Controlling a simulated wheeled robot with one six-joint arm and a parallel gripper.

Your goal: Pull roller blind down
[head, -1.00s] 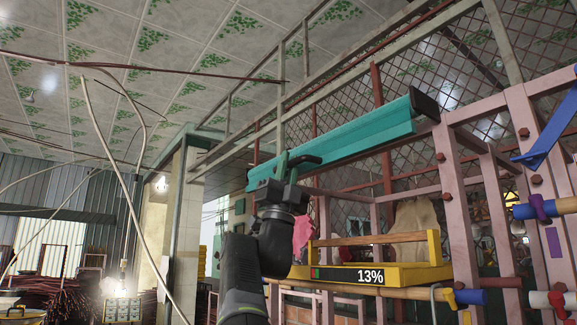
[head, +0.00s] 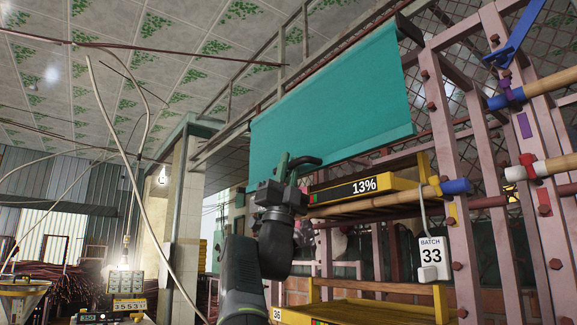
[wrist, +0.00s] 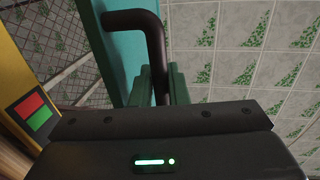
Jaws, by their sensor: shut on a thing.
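The teal roller blind (head: 330,100) hangs partly unrolled from its dark top bracket in the head view. Its lower edge slants at the level just above the yellow shelf. A dark bent handle (head: 306,160) is at the blind's lower left. My gripper (head: 284,170) is shut on this handle below the blind's lower edge. In the wrist view the blind's teal edge (wrist: 118,50) stands left of the handle (wrist: 150,35), and the green fingers of my gripper (wrist: 160,88) close around the handle's lower part.
A yellow shelf (head: 400,177) with a 13% display lies just right of my gripper, and another yellow shelf (head: 370,312) is lower. A pink metal frame (head: 450,150) with bamboo poles stands at the right. A loose cable (head: 130,170) hangs at the left.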

